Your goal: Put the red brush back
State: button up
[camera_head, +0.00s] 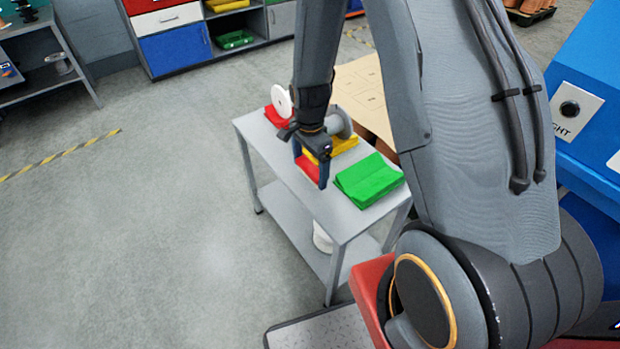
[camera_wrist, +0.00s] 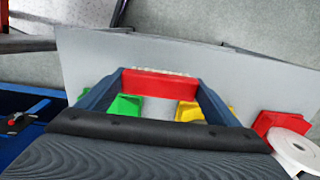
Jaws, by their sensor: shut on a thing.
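The red brush (camera_wrist: 160,84) has a red block body and a pale bristle edge. It spans between the two blue fingers of my gripper (camera_head: 311,168), which is shut on it. In the head view the brush (camera_head: 307,171) shows as a red patch between the fingers, over the grey table (camera_head: 262,160). On the table are a green block-like holder (camera_head: 369,181), a yellow one (camera_head: 345,145) partly hidden behind my gripper, and a red one (camera_head: 274,116) at the far end. I cannot tell whether the brush touches the table.
A white spool (camera_head: 281,101) stands by the red holder and a grey spool (camera_head: 340,123) by the yellow one. A white object (camera_head: 322,237) sits on the lower shelf. A drawer cabinet (camera_head: 176,49) stands at the back. The floor left of the table is clear.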

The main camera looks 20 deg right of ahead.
aim_at(310, 178)
jog(key=shift+f, duration=2.2)
jog(key=shift+f, duration=0.2)
jog(key=o, duration=0.9)
jog(key=shift+r, duration=0.1)
notch_tip(310, 178, up, 11)
jog(key=shift+r+b, duration=0.2)
jog(key=shift+b, duration=0.25)
jog(key=shift+s+r, duration=0.1)
jog(key=shift+r, duration=0.45)
jog(key=shift+s+a+r+n, duration=0.1)
jog(key=shift+s+r+n, duration=1.85)
jog(key=shift+s+n, duration=0.7)
jog(key=shift+s+d+r+n, duration=0.1)
jog(key=shift+s+r+n, duration=1.95)
jog(key=shift+s, duration=1)
jog(key=shift+s+a+r+n, duration=0.1)
jog(key=shift+s+r+n, duration=1.7)
jog(key=shift+s+n, duration=0.9)
